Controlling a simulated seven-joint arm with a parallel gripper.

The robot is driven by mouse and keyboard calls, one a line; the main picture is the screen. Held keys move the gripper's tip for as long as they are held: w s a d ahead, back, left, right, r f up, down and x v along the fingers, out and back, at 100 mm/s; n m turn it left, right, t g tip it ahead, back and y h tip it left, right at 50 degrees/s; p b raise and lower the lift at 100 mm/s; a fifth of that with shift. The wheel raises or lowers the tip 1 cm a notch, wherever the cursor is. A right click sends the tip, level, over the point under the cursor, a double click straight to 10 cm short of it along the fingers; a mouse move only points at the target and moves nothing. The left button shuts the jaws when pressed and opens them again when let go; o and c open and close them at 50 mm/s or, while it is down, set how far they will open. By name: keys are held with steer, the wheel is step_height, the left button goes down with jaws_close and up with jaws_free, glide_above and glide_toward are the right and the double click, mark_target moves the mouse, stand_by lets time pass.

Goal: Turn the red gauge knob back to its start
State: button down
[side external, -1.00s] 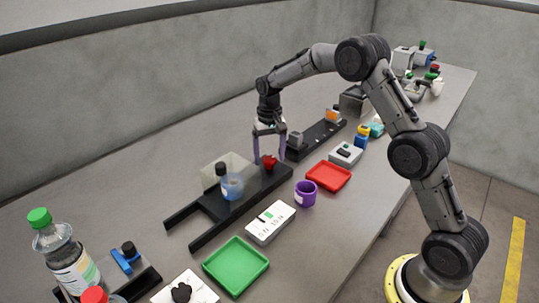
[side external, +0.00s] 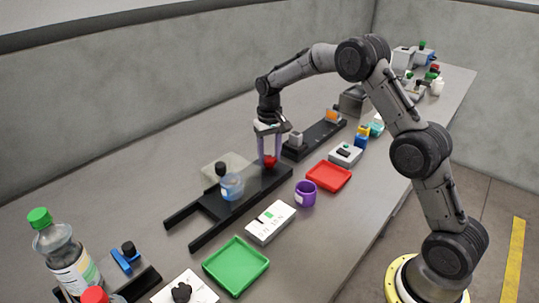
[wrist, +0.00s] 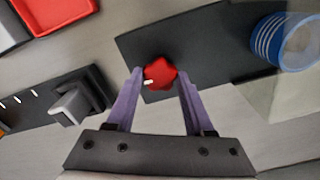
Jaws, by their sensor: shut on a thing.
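The red gauge knob (side external: 269,161) stands on the right end of the black fixture (side external: 265,184). In the wrist view the knob (wrist: 160,73) has a short white mark on its left side. My gripper (side external: 269,158) points straight down at it. Its purple fingers are closed on opposite sides of the knob, as the wrist view (wrist: 160,72) also shows. A white display box (side external: 270,222) with a green patch lies in front of the fixture. Its dark characters are too small to read.
A purple cup (side external: 305,193), a red tray (side external: 329,176) and a green tray (side external: 236,265) lie in front. Another black fixture (side external: 318,138) is behind right.

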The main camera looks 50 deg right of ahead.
mark_target(269, 159)
steer(key=n, duration=1.3)
steer(key=shift+r+n, duration=0.1)
steer(key=shift+n, duration=2.4)
steer(key=shift+c, duration=1.4)
jaws_free()
step_height(269, 159, up, 14)
